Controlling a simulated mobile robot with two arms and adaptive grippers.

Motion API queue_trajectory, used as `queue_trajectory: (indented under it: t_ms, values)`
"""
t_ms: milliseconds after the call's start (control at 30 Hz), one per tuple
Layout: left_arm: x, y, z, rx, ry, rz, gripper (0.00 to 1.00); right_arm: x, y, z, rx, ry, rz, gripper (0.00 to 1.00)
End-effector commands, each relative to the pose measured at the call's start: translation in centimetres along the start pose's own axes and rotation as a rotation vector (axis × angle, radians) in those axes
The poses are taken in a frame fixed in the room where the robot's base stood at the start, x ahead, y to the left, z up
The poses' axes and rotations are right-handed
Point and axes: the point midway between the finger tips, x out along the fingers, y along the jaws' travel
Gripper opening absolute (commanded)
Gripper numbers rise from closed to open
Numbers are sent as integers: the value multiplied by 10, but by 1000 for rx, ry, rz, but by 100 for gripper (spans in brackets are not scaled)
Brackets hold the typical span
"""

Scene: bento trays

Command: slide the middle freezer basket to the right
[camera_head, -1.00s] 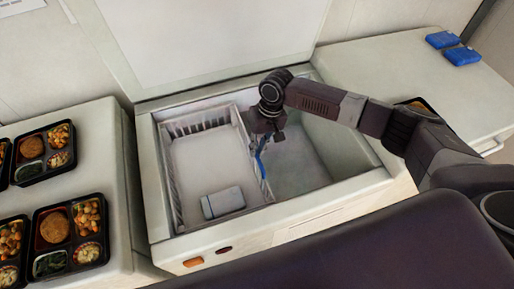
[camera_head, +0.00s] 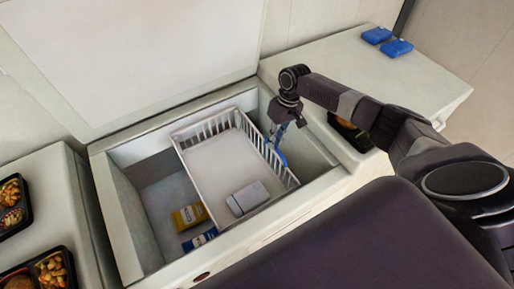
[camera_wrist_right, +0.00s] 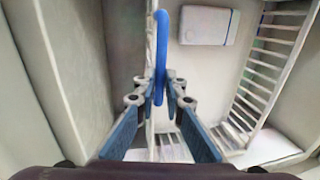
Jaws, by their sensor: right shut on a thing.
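The white slatted freezer basket (camera_head: 215,165) sits in the open chest freezer (camera_head: 118,210), from the middle towards the right side. A grey-white box (camera_head: 248,198) lies in it near the front. My right gripper (camera_head: 280,134) is at the basket's right wall. In the right wrist view my right gripper (camera_wrist_right: 160,84) is shut on the blue handle (camera_wrist_right: 161,32) on the basket's side wall. The basket's slatted far wall (camera_wrist_right: 272,68) shows beyond it. My left gripper is not in view.
A yellow pack (camera_head: 189,217) and a blue pack (camera_head: 200,239) lie on the freezer floor left of the basket. A narrow gap is open right of it. Bento trays (camera_head: 52,270) stand on the left counter; blue packs (camera_head: 377,35) lie on the right counter.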

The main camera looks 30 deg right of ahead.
Motion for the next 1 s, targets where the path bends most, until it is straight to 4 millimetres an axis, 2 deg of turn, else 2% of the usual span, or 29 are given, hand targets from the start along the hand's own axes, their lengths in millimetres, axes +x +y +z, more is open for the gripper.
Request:
queue_trajectory:
  t_ms: [100,300,500,867,900,1000]
  values:
    - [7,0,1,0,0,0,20,-3,23,-1,5,3,0,0]
    - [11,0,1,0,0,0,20,-9,45,-1,3,3,0,0]
    - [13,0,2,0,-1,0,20,-11,53,-1,1,3,0,0]
    - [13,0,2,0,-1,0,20,-12,54,-1,0,3,0,0]
    - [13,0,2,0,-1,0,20,-12,54,-2,0,3,0,14]
    - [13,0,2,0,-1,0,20,-12,54,-1,0,3,0,25]
